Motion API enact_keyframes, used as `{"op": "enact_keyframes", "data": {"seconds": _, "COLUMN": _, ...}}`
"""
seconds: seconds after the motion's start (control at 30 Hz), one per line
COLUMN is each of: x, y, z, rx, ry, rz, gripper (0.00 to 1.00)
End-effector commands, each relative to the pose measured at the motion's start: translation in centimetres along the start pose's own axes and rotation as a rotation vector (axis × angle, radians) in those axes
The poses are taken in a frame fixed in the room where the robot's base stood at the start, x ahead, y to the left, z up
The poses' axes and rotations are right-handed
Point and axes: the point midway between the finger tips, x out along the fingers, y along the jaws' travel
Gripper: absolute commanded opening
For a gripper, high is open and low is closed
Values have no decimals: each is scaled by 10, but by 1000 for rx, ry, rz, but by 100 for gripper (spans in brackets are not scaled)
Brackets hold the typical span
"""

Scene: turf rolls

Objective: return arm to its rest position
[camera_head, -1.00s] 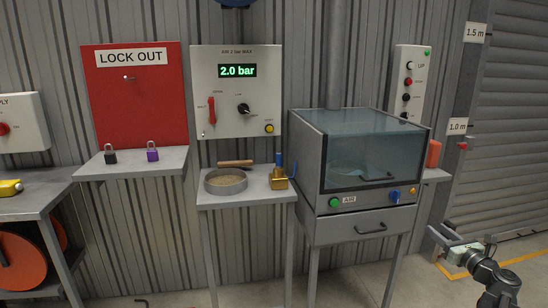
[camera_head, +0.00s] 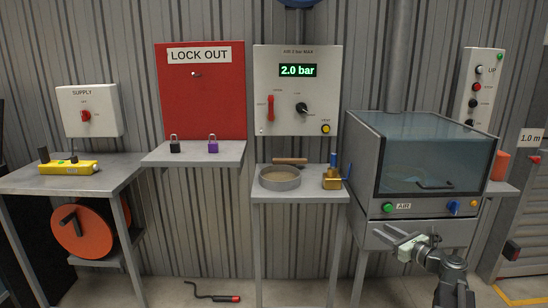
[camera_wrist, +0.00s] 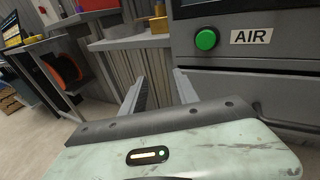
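My gripper (camera_head: 392,238) shows in the head view in front of the drawer of the grey blast cabinet (camera_head: 378,165), at the end of my dark arm. In the wrist view its two fingers (camera_wrist: 160,92) stand apart with nothing between them. The arm is bent and reaches up from the lower right of the head view. The wrist view shows the cabinet's green button (camera_wrist: 206,40) and AIR label close by, right of the fingers. I cannot tell the exact gap between my gripper and the cabinet front.
A small shelf holds a round pan (camera_head: 280,179) and a brass piece (camera_head: 332,182). The red lockout board (camera_head: 200,110) has two padlocks below it. A bench (camera_head: 60,183) with an orange reel stands left. A red-ended hook (camera_head: 213,297) lies on the floor.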

Motion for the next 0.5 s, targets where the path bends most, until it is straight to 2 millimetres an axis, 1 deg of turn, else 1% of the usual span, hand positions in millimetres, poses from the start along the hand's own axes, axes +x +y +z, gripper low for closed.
{"op": "enact_keyframes", "data": {"seconds": 0.03, "x": 27, "y": 42, "z": -5, "rx": -49, "ry": 36, "rz": 74, "gripper": 36}}
{"op": "enact_keyframes", "data": {"seconds": 0.07, "x": 41, "y": 65, "z": -9, "rx": -87, "ry": 61, "rz": 116, "gripper": 36}}
{"op": "enact_keyframes", "data": {"seconds": 0.1, "x": 56, "y": 96, "z": -15, "rx": -144, "ry": 94, "rz": 175, "gripper": 36}}
{"op": "enact_keyframes", "data": {"seconds": 0.17, "x": 76, "y": 144, "z": -28, "rx": -249, "ry": 146, "rz": 268, "gripper": 36}}
{"op": "enact_keyframes", "data": {"seconds": 0.2, "x": 86, "y": 177, "z": -37, "rx": -329, "ry": 180, "rz": 335, "gripper": 36}}
{"op": "enact_keyframes", "data": {"seconds": 0.23, "x": 92, "y": 200, "z": -44, "rx": -395, "ry": 205, "rz": 386, "gripper": 36}}
{"op": "enact_keyframes", "data": {"seconds": 0.27, "x": 96, "y": 223, "z": -52, "rx": -464, "ry": 228, "rz": 439, "gripper": 36}}
{"op": "enact_keyframes", "data": {"seconds": 0.3, "x": 100, "y": 252, "z": -64, "rx": -561, "ry": 257, "rz": 509, "gripper": 36}}
{"op": "enact_keyframes", "data": {"seconds": 0.37, "x": 100, "y": 291, "z": -81, "rx": -715, "ry": 298, "rz": 619, "gripper": 36}}
{"op": "enact_keyframes", "data": {"seconds": 0.4, "x": 97, "y": 315, "z": -94, "rx": -823, "ry": 322, "rz": 695, "gripper": 36}}
{"op": "enact_keyframes", "data": {"seconds": 0.47, "x": 89, "y": 345, "z": -113, "rx": -995, "ry": 354, "rz": 817, "gripper": 36}}
{"op": "enact_keyframes", "data": {"seconds": 0.5, "x": 81, "y": 362, "z": -126, "rx": -1120, "ry": 375, "rz": 906, "gripper": 36}}
